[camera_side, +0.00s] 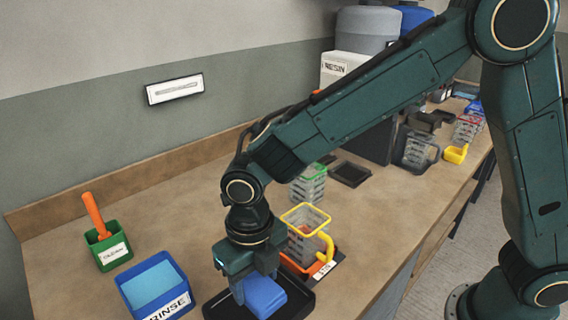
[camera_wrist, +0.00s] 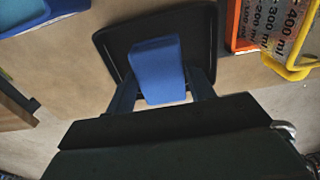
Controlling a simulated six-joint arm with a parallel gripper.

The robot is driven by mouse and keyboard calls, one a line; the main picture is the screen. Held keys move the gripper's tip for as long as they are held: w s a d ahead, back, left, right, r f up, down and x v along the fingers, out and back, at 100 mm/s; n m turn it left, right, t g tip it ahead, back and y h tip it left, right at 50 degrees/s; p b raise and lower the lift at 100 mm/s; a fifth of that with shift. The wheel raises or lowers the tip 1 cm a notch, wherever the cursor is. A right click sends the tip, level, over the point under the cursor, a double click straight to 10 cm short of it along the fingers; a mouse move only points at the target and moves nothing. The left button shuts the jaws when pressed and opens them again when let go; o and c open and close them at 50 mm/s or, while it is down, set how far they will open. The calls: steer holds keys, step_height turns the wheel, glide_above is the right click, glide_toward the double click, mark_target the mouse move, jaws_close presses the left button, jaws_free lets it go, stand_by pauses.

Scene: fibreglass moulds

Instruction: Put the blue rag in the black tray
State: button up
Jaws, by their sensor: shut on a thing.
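The blue rag (camera_side: 264,296) is a folded blue block between the fingers of my gripper (camera_side: 252,290). In the wrist view the rag (camera_wrist: 159,70) sits between the two dark fingers of my gripper (camera_wrist: 163,84), which is shut on it. The black tray (camera_side: 299,306) lies under and around the rag in the side view. In the wrist view the tray (camera_wrist: 113,45) shows behind the rag, with its rim visible on the left and far sides. I cannot tell whether the rag touches the tray floor.
A blue RINSE bin (camera_side: 157,286) stands left of the tray. A green container (camera_side: 112,252) with an orange-handled tool (camera_side: 94,214) is farther left. A clear jug with a yellow rim and handle (camera_side: 304,236) stands close behind the tray. The counter's front edge is near.

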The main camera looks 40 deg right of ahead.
mark_target(257, 296)
steer(key=shift+f, duration=0.35)
steer(key=shift+f, duration=0.1)
steer(key=shift+f, duration=2)
steer(key=shift+f, duration=0.1)
steer(key=o, duration=1)
step_height(257, 296, up, 12)
steer(key=shift+r, duration=0.1)
